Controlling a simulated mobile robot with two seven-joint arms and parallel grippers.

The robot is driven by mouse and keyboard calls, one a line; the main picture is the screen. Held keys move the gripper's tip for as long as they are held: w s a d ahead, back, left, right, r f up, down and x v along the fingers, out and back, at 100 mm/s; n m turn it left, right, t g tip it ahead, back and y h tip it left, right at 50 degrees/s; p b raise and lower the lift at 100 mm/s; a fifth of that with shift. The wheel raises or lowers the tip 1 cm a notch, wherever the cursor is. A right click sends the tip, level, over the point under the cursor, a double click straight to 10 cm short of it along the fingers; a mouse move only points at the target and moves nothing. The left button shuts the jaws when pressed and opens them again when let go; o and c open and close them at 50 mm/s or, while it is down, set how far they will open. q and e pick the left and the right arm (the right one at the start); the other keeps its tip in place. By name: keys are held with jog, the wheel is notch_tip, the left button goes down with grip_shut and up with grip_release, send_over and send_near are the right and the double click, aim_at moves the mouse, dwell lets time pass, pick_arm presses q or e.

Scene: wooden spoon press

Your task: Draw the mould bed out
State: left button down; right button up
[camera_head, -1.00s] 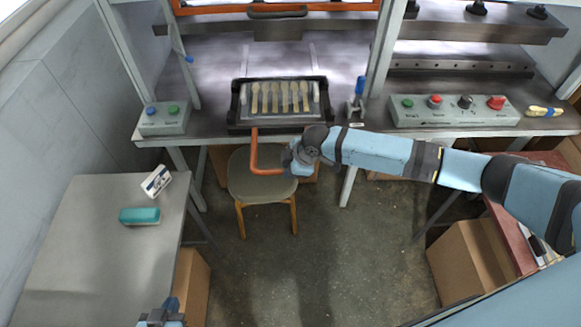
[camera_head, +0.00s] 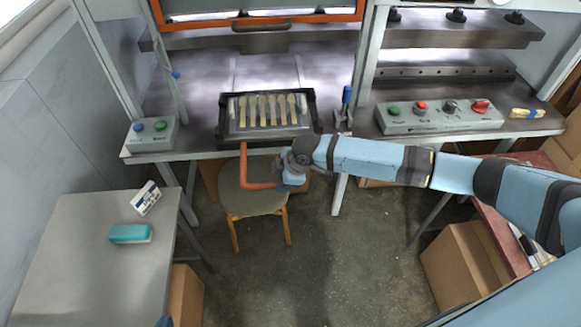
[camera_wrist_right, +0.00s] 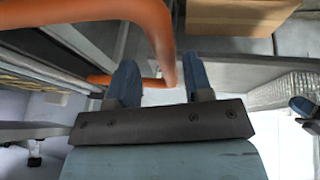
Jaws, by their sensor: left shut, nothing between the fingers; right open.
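The mould bed (camera_head: 222,136) is a dark framed tray at the press table's front edge, holding a row of pale wooden spoons (camera_head: 267,111). An orange bent handle (camera_head: 243,160) hangs from its front and turns right at the bottom. My right gripper (camera_head: 287,181) is at the handle's lower end. In the right wrist view the two blue fingers (camera_wrist_right: 160,82) are apart, with the orange bar (camera_wrist_right: 152,25) running down between or just past their tips; contact cannot be told. Only a tip of my left gripper (camera_head: 165,322) shows at the bottom edge, shut and empty.
A stool (camera_head: 252,200) stands below the handle. A grey side table (camera_head: 85,275) at left carries a teal block (camera_head: 130,233) and a white box (camera_head: 146,198). Button boxes (camera_head: 440,118) flank the bed. The floor (camera_head: 330,250) in the middle is clear.

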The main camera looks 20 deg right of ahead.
jog(key=b+v, duration=0.1)
jog(key=v, duration=1.1)
jog(key=shift+r, duration=0.3)
jog(key=shift+s+d, duration=0.1)
jog(key=s+a+f+m+t+y, duration=0.4)
jog(key=s+a+f, duration=0.35)
jog(key=a, duration=0.25)
jog(key=s+d+f+m+t+h, duration=0.2)
jog(key=s+d+f+m, duration=0.2)
jog(key=s, duration=0.3)
jog(key=s+d+f+m+t+h, duration=0.1)
jog(key=s+d+f+m+h, duration=0.1)
jog(key=s, duration=0.6)
notch_tip(320, 180, down, 3)
jog(key=shift+d+r+m+t+h+p, duration=0.15)
jog(key=shift+d+m+t+h+p, duration=0.25)
jog(key=shift+d+m, duration=0.6)
